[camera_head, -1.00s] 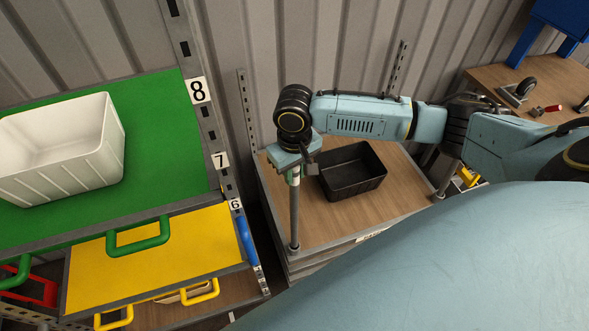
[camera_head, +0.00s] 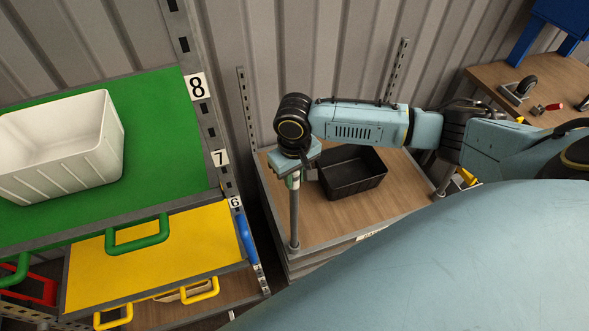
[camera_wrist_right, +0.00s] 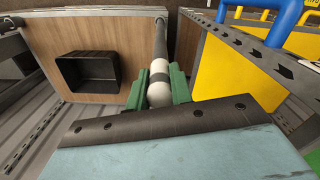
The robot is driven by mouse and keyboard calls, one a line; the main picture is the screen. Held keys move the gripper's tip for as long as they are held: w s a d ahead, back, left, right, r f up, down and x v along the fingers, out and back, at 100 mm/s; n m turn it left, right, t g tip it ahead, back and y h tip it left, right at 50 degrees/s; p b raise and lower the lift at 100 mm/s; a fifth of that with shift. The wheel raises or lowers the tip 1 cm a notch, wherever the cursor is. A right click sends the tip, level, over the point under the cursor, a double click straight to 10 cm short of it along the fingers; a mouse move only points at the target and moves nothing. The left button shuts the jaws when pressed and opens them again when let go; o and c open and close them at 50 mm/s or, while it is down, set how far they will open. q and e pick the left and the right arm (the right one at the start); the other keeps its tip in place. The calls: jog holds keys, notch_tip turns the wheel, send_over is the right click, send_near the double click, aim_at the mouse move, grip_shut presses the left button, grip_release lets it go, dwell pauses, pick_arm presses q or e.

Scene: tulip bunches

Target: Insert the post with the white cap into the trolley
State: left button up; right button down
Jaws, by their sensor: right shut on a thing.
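The post (camera_head: 294,215) is a slim grey upright rod at the front left corner of the trolley (camera_head: 325,218), which has a wooden top. Its lower end meets that corner; I cannot tell whether it sits inside a socket. My right gripper (camera_head: 294,177) is above the corner, shut around the post's upper end. In the right wrist view the white cap (camera_wrist_right: 158,95), with a dark band, lies between the green fingers (camera_wrist_right: 159,80). The grey shaft (camera_wrist_right: 161,40) runs away from them toward the trolley's corner. My left gripper is not in view.
A black bin (camera_head: 352,172) stands on the trolley, close to my right gripper. A rack (camera_head: 222,170) with green and yellow shelves and a white bin (camera_head: 65,160) is at left. A corrugated wall (camera_head: 330,40) is behind. A workbench (camera_head: 500,75) is at back right.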

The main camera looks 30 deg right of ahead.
jog(key=shift+f, duration=1.15)
jog(key=c, duration=1.2)
grip_release()
jog(key=shift+o, duration=0.2)
jog(key=shift+r+p, duration=0.3)
jog(key=shift+r, duration=2.15)
